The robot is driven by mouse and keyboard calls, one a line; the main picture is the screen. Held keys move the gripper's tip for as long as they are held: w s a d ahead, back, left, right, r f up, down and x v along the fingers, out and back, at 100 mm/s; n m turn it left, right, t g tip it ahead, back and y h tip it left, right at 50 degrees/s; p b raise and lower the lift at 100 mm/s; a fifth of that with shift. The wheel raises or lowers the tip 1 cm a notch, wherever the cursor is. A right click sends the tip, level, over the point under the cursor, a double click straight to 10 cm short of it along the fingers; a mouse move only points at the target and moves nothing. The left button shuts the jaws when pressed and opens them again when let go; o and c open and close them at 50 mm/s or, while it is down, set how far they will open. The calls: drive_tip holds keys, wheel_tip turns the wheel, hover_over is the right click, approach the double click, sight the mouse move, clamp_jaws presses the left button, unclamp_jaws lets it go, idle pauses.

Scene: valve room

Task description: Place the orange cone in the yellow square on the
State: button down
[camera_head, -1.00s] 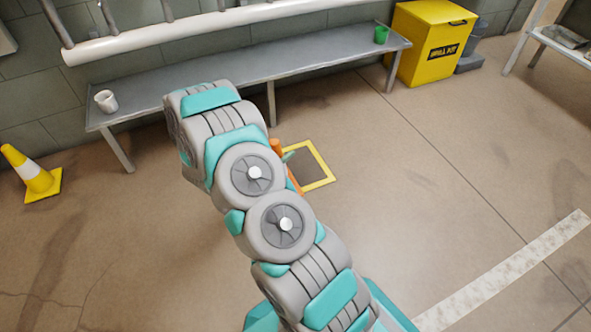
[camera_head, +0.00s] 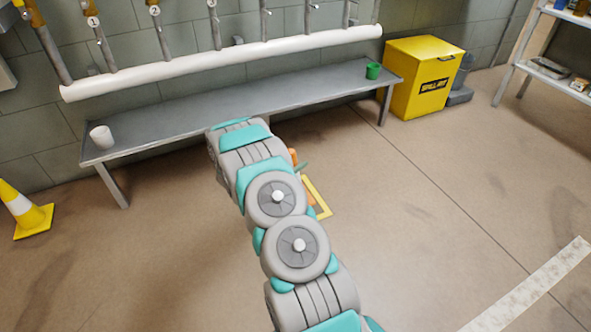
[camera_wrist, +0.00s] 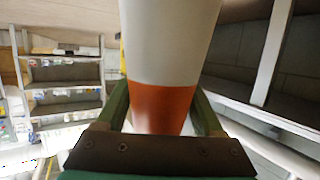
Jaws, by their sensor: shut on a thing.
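The orange cone (camera_wrist: 163,105), orange with a broad white band, fills the middle of the wrist view. My gripper (camera_wrist: 165,110) is shut on it, one finger on each side. In the head view only a small orange part of the cone (camera_head: 293,157) shows beside my arm; the rest is hidden behind it. The yellow square (camera_head: 317,198) is an outline on the floor, just right of my arm, and my arm covers most of it. I cannot tell how far the cone is above the floor.
A grey bench (camera_head: 240,101) runs along the wall, with a white cup (camera_head: 102,136) and a green cup (camera_head: 373,71) on it. A yellow cone (camera_head: 28,210) stands at the left. A yellow spill bin (camera_head: 421,78) stands right of the bench.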

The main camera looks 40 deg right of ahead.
drive_tip(key=shift+w+d, duration=0.15)
drive_tip(key=shift+d, duration=0.05)
drive_tip(key=shift+f, duration=0.3)
drive_tip(key=shift+f+b, duration=0.3)
drive_tip(key=shift+f, duration=1.3)
unclamp_jaws()
